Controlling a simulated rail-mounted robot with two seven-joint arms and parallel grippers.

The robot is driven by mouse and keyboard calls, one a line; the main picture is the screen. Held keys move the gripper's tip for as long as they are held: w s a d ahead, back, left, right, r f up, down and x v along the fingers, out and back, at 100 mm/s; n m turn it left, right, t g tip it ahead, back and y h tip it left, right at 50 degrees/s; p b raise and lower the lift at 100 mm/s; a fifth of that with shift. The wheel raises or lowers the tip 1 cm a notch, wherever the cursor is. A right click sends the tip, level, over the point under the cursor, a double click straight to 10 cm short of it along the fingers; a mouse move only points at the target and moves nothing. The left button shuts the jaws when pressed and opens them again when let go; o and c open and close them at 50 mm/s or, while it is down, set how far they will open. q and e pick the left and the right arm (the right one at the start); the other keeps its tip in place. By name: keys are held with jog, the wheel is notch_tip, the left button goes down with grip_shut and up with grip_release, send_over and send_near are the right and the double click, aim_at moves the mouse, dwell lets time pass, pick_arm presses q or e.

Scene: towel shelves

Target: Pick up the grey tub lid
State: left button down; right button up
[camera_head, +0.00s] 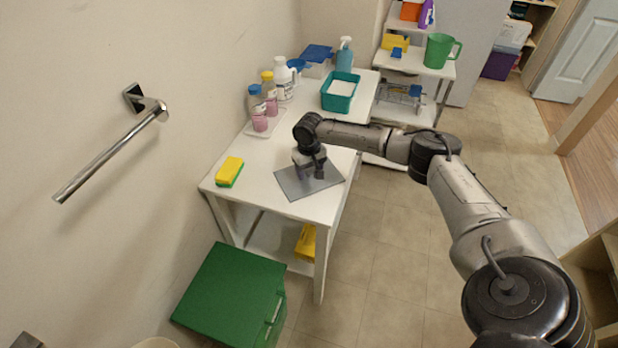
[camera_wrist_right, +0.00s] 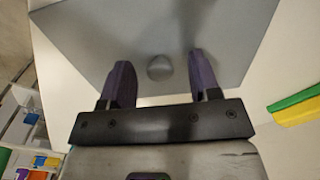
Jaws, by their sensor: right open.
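The grey tub lid (camera_head: 296,184) lies flat on the white table, near its front end. In the right wrist view the lid (camera_wrist_right: 90,40) fills the upper middle and has a round grey knob (camera_wrist_right: 159,67) on it. My right gripper (camera_head: 311,172) is over the lid, pointing down. Its two purple fingers (camera_wrist_right: 158,82) are open, one on each side of the knob in the picture, with nothing between them that I can see gripped. Whether the fingertips touch the lid is unclear. My left gripper is not in view.
A yellow-green sponge (camera_head: 229,171) lies left of the lid. Behind stand several bottles on a tray (camera_head: 268,124) and a teal tub (camera_head: 340,92). A green bin (camera_head: 230,290) stands below the table's front. A shelf unit with a green jug (camera_head: 439,51) stands at the back right.

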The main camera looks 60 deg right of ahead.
jog(key=shift+f, duration=0.1)
jog(key=c, duration=1)
